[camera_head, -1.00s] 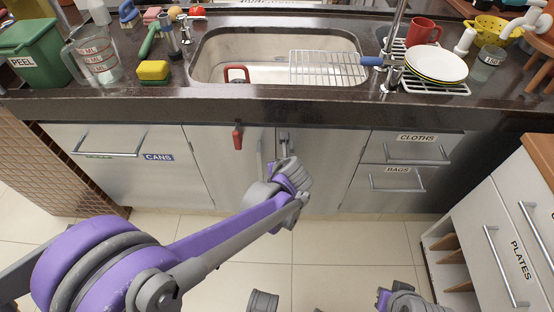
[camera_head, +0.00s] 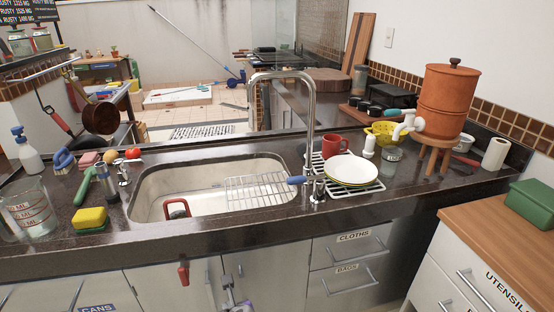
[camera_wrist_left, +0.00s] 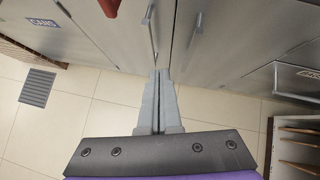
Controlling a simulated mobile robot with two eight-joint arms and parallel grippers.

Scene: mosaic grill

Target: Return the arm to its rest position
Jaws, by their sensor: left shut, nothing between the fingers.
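My left gripper (camera_head: 230,288) shows only in small part at the bottom edge of the head view, in front of the cabinet doors below the sink. In the left wrist view its two grey fingers (camera_wrist_left: 159,74) are pressed together with nothing between them. They point toward the grey cabinet doors (camera_wrist_left: 205,40), near a vertical door handle (camera_wrist_left: 150,30). Whether the fingertips touch the door I cannot tell. The rest of my left arm is out of the head view. My right gripper is in no view now.
A wood-topped drawer unit (camera_head: 450,260) stands at right. Tiled floor (camera_wrist_left: 75,115) lies below the cabinets.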

